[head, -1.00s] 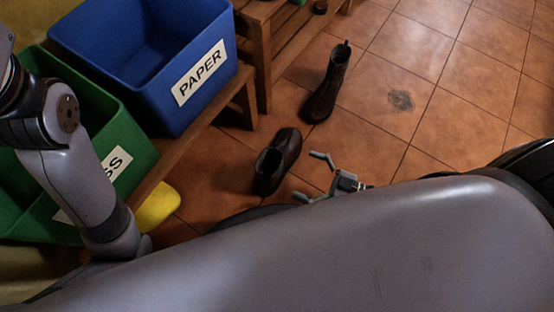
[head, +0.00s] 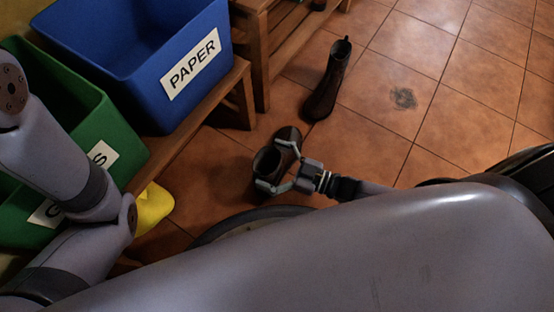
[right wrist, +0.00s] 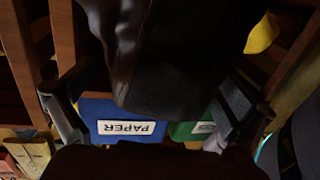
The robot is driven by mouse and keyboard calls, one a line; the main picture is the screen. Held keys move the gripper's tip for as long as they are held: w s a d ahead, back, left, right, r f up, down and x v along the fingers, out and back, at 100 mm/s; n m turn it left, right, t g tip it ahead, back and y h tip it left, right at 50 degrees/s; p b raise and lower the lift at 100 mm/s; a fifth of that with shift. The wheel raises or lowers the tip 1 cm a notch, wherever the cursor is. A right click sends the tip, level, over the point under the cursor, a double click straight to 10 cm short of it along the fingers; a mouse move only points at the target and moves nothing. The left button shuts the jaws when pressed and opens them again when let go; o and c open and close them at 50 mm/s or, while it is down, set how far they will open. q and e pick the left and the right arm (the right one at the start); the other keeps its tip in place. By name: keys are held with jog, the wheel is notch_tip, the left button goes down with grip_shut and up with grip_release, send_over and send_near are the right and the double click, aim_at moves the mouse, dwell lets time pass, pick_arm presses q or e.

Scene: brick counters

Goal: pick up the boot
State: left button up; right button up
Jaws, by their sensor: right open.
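One dark brown boot (head: 262,168) is on the tiled floor near my base. A second, taller dark brown boot (head: 328,85) stands upright farther back. My right gripper (head: 272,162) is open, with its two fingers on either side of the nearer boot. In the right wrist view that boot (right wrist: 165,60) fills the upper middle as a dark shape between the spread fingers of the gripper (right wrist: 150,108). Whether a finger touches it I cannot tell. My left arm shows at the left, but its gripper is out of view.
A blue bin marked PAPER (head: 135,65) and a green bin (head: 98,125) stand on a wooden bench (head: 190,132) at the left. A yellow object (head: 153,207) lies beside the bench. A wooden rack (head: 285,50) is at the back. The tiled floor (head: 450,130) at the right is clear.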

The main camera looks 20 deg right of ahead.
jog(key=shift+d, duration=0.1)
jog(key=c, duration=1.7)
jog(key=shift+c, duration=0.5)
jog(key=shift+r, duration=0.15)
